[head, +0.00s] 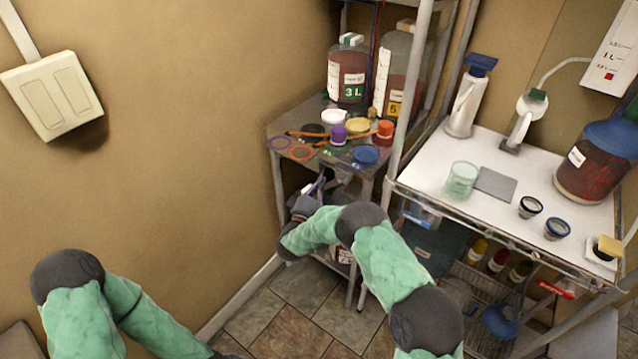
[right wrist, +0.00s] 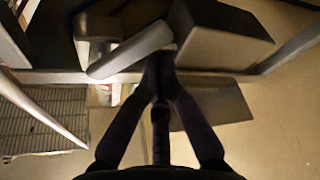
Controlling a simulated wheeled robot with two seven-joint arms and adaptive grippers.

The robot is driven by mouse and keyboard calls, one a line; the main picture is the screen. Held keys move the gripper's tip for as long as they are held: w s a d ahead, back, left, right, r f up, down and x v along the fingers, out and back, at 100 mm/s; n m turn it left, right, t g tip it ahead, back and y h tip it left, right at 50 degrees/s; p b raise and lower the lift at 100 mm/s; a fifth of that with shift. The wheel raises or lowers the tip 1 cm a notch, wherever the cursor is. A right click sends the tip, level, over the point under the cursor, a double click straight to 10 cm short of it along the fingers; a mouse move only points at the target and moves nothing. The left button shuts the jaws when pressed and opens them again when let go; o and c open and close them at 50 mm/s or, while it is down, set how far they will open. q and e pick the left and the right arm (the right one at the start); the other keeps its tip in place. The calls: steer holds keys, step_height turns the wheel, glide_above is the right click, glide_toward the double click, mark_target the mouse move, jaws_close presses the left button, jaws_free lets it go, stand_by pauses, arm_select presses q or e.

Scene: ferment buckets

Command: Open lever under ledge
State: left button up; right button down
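A pale grey lever (right wrist: 128,52) shows in the right wrist view as a slanted bar beside a dark box-like body (right wrist: 226,38). My right gripper (right wrist: 160,58) has its fingers drawn together at the tips, close to the lever's right end. I cannot tell whether the tips touch it. In the head view my right gripper (head: 317,187) reaches under the small table's ledge (head: 300,160), and the lever is not clear there.
Several coloured lids and rings lie on the small table, with a 3 L jug (head: 352,75) behind. A white-topped rack (head: 425,180) with spray bottles and a dark red jug (head: 597,165) stands to the right. Table legs flank my right wrist.

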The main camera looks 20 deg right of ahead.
steer(key=n+p, duration=0.1)
steer(key=f+n+y+p, duration=0.1)
steer(key=n+p, duration=0.1)
steer(key=s+f+n+p, duration=0.1)
steer(key=n, duration=0.1)
steer(key=shift+d+y, duration=0.3)
steer(key=shift+d, duration=0.1)
steer(key=shift+w, duration=0.1)
stand_by(0.3)
